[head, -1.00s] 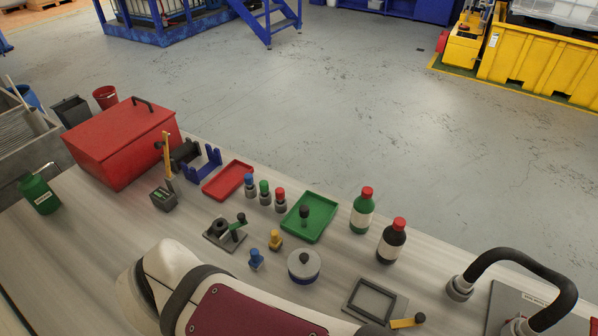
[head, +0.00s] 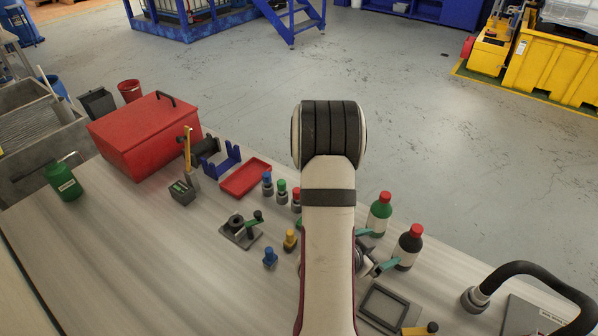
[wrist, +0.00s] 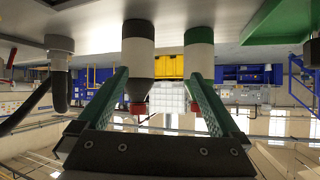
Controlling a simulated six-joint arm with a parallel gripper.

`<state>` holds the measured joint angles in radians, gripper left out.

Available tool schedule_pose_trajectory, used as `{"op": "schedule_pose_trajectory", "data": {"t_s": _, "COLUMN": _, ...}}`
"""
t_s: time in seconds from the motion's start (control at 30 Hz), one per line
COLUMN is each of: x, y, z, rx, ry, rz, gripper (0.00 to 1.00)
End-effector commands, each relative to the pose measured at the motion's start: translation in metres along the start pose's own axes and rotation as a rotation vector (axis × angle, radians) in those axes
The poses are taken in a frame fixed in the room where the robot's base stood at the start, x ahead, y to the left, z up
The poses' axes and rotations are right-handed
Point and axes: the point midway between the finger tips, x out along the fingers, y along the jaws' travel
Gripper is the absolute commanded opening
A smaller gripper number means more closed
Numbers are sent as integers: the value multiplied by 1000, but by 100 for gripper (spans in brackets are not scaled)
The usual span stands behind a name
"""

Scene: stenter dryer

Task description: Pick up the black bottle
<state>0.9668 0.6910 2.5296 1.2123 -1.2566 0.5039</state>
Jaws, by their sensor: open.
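The black bottle (head: 408,247), with a red cap and white label, stands upright on the bench right of my arm. The green bottle (head: 379,214) stands just behind and left of it. My gripper (head: 376,249) is open, low and pointing toward the two bottles, partly hidden by my arm. In the upside-down wrist view, the black bottle (wrist: 138,65) lies toward the left finger and the green bottle (wrist: 199,62) lines up with the right finger. Nothing is held. Whether a fingertip touches either bottle I cannot tell.
A dark frame (head: 384,307) lies in front of the bottles. A black curved handle (head: 530,272) rises at right. Small colored bottles (head: 282,190), a red tray (head: 245,177) and a red box (head: 145,135) are left of my arm. The green tray (wrist: 283,22) shows in the wrist view.

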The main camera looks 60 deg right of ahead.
Motion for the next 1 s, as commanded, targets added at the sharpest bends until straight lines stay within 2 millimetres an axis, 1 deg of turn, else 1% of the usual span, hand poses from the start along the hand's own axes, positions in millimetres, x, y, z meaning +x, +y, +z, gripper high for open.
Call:
{"op": "schedule_pose_trajectory", "data": {"t_s": 0.03, "x": 7, "y": 19, "z": 1, "rx": -17, "ry": 25, "rz": 50, "gripper": 100}}
{"op": "schedule_pose_trajectory", "data": {"t_s": 0.1, "x": 14, "y": 31, "z": -1, "rx": -31, "ry": 50, "rz": 84, "gripper": 100}}
{"op": "schedule_pose_trajectory", "data": {"t_s": 0.13, "x": 17, "y": 34, "z": -2, "rx": -32, "ry": 55, "rz": 89, "gripper": 100}}
{"op": "schedule_pose_trajectory", "data": {"t_s": 0.27, "x": 38, "y": 36, "z": -3, "rx": -32, "ry": 57, "rz": 90, "gripper": 100}}
{"op": "schedule_pose_trajectory", "data": {"t_s": 0.4, "x": 66, "y": 38, "z": -5, "rx": -31, "ry": 58, "rz": 89, "gripper": 100}}
{"op": "schedule_pose_trajectory", "data": {"t_s": 0.5, "x": 81, "y": 38, "z": -6, "rx": -34, "ry": 57, "rz": 86, "gripper": 100}}
{"op": "schedule_pose_trajectory", "data": {"t_s": 0.6, "x": 87, "y": 38, "z": -6, "rx": -34, "ry": 57, "rz": 84, "gripper": 100}}
{"op": "schedule_pose_trajectory", "data": {"t_s": 0.77, "x": 86, "y": 37, "z": -6, "rx": -35, "ry": 56, "rz": 83, "gripper": 100}}
{"op": "schedule_pose_trajectory", "data": {"t_s": 0.9, "x": 86, "y": 37, "z": -6, "rx": -35, "ry": 56, "rz": 82, "gripper": 75}}
{"op": "schedule_pose_trajectory", "data": {"t_s": 0.97, "x": 86, "y": 37, "z": -6, "rx": -36, "ry": 56, "rz": 82, "gripper": 64}}
{"op": "schedule_pose_trajectory", "data": {"t_s": 1.0, "x": 86, "y": 37, "z": -6, "rx": -36, "ry": 56, "rz": 82, "gripper": 57}}
